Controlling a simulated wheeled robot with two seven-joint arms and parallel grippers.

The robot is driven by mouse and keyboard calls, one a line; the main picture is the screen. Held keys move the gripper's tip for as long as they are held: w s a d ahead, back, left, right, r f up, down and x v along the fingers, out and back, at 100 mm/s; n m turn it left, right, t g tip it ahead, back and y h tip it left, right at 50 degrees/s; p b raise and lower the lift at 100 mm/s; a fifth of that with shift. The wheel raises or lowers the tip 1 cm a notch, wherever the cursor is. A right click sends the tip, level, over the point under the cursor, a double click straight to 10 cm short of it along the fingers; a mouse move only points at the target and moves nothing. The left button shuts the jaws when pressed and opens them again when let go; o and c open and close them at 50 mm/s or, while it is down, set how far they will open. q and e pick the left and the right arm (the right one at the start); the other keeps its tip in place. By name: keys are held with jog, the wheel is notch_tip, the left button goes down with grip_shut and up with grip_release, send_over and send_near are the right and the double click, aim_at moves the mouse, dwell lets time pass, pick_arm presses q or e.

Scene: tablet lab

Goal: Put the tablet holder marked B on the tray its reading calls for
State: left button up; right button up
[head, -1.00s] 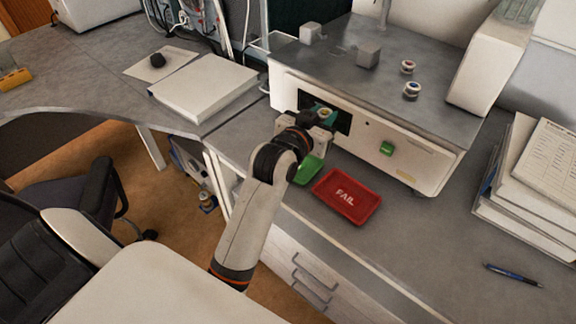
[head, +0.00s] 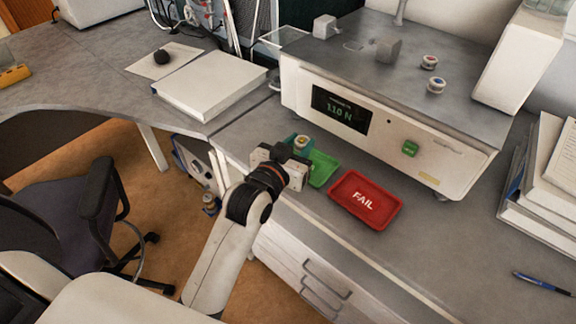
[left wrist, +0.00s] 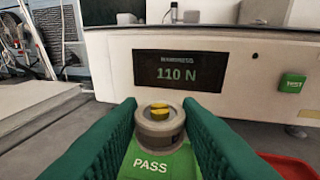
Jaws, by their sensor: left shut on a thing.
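My left gripper (head: 298,150) is shut on a small round grey holder with a yellow tablet (left wrist: 160,116). The holder also shows in the head view (head: 301,142); I cannot read a letter on it. It is over or on the green tray (head: 322,168), marked PASS in the left wrist view (left wrist: 150,164); I cannot tell whether it touches. The red tray (head: 365,200), marked FAIL, lies to the right. The tester display (head: 341,108) reads 110 N. My right gripper is not in view.
Two more holders, one with a red top (head: 429,62) and one with a blue top (head: 436,85), stand on the tester (head: 390,150). A green test button (head: 410,149) is on its front. Papers (head: 550,180) and a pen (head: 543,283) lie at the right.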

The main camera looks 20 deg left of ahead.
pick_arm(q)
jog(key=shift+m+h, duration=0.3)
jog(key=w+f+b, duration=0.1)
jog(key=w+f, duration=0.3)
jog(key=w+f+b, duration=0.1)
jog(key=w+f, duration=0.1)
jog(key=f, duration=0.1)
jog(key=shift+a+b, duration=0.35)
jog(key=shift+a, duration=0.05)
jog(key=shift+f, duration=2.45)
jog(key=o, duration=1)
jog(key=shift+f, duration=0.15)
jog(key=shift+s+r, duration=0.1)
jog(key=shift+r, duration=0.1)
jog(key=v, duration=1.1)
jog(key=shift+s+b, duration=0.35)
jog(key=shift+b, duration=0.1)
